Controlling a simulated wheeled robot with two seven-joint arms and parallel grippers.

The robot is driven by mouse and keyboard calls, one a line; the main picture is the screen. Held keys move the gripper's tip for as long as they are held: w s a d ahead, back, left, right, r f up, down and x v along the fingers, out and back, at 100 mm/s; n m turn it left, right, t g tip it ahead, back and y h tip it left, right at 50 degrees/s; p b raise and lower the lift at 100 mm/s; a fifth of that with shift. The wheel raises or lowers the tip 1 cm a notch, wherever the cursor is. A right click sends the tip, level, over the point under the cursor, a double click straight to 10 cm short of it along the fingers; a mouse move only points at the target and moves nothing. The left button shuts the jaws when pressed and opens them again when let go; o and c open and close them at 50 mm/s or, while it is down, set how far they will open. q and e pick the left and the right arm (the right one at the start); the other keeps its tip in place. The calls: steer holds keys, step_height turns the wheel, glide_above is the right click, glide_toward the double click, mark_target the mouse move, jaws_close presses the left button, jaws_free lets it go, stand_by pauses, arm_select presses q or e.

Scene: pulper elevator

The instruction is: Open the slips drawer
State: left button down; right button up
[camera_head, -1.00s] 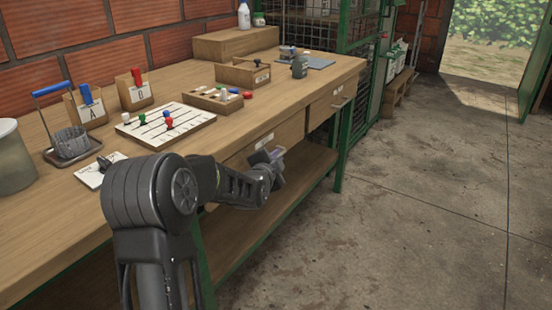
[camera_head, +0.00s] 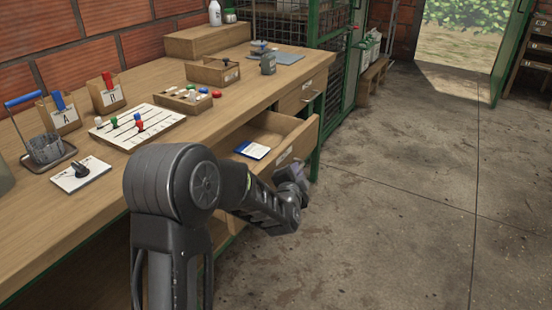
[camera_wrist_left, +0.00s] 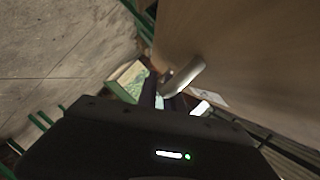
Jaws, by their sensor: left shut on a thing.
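The slips drawer (camera_head: 300,142) under the bench top is pulled out, and part of its inside shows. A white pad with a blue edge (camera_head: 252,149) lies in it. My left gripper (camera_head: 293,176) is at the drawer's front, below its small label (camera_head: 285,155). In the left wrist view the gripper (camera_wrist_left: 172,98) is shut on the pale metal drawer handle (camera_wrist_left: 186,76), close to the wooden front. In the head view my wrist and gripper hide the handle. My right gripper is not in view.
A second drawer (camera_head: 313,84) to the right is shut. The bench top (camera_head: 225,115) holds a pegged board (camera_head: 138,126), a wooden tray (camera_head: 192,97), card holders and a wire caddy (camera_head: 45,145). A green bench leg (camera_head: 315,162) stands near my gripper. The concrete floor (camera_head: 400,190) is clear.

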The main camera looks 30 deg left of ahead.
arm_select(q)
steer(key=d+p, duration=0.3)
steer(key=d, duration=0.8)
steer(key=shift+w, duration=0.1)
steer(key=c, duration=1.8)
jaws_free()
steer(key=shift+o, duration=0.2)
steer(key=p+v, duration=0.1)
steer(key=v, duration=0.6)
steer(key=shift+s+d, duration=0.15)
steer(key=shift+s, duration=0.2)
steer(key=shift+r, duration=0.1)
